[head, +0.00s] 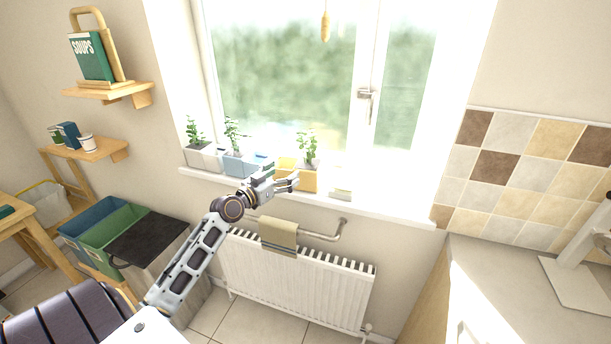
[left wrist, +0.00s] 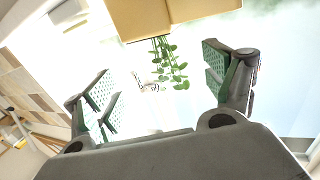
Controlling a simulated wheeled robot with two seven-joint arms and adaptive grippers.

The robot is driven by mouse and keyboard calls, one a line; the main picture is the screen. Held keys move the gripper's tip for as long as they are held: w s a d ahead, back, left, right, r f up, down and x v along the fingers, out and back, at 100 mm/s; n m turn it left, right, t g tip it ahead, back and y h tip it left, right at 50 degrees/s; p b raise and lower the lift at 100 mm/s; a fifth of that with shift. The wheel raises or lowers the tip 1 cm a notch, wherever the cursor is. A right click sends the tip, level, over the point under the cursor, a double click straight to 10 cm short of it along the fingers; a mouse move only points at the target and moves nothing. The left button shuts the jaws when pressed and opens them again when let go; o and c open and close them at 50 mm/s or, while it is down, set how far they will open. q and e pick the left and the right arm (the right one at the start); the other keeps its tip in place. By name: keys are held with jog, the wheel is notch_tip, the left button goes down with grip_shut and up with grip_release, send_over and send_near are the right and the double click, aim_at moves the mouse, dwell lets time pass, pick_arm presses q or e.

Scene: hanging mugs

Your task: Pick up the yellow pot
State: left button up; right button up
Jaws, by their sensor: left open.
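The yellow pot (head: 309,181) stands on the windowsill with a green leafy plant (head: 308,148) in it. My left gripper (head: 293,181) is in front of the pot at about its height, fingers pointing right, and overlaps its left part in the head view. In the left wrist view the pot (left wrist: 140,18) shows upside down at the top edge, cut off by the frame. Its plant (left wrist: 168,65) hangs into the gap between the open, empty fingers of my left gripper (left wrist: 156,60). I cannot tell whether a finger touches the pot. My right gripper is not in view.
A blue pot (head: 236,163) and a whitish pot (head: 205,157) with plants stand left on the windowsill (head: 390,211). A small pale item (head: 341,192) sits right of the yellow pot. Below are a towel (head: 279,234) on a rail and a radiator (head: 295,285).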

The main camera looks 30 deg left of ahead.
aim_at(303, 161)
pick_arm(q)
jog(key=shift+w, duration=0.15)
jog(key=shift+w+d+r+p, duration=0.15)
jog(key=shift+w+p, duration=0.15)
jog(key=shift+w, duration=1.1)
jog(key=shift+w+d+f+p, duration=0.1)
jog(key=shift+w+p, duration=0.15)
jog(key=shift+w, duration=1.1)
jog(key=shift+w+d, duration=0.1)
jog(key=shift+w, duration=1.3)
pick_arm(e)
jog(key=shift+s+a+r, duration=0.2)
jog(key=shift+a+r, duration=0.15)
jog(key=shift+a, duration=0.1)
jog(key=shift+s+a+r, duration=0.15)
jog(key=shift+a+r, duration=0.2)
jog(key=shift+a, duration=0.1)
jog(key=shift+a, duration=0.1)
pick_arm(q)
jog(key=shift+w, duration=0.1)
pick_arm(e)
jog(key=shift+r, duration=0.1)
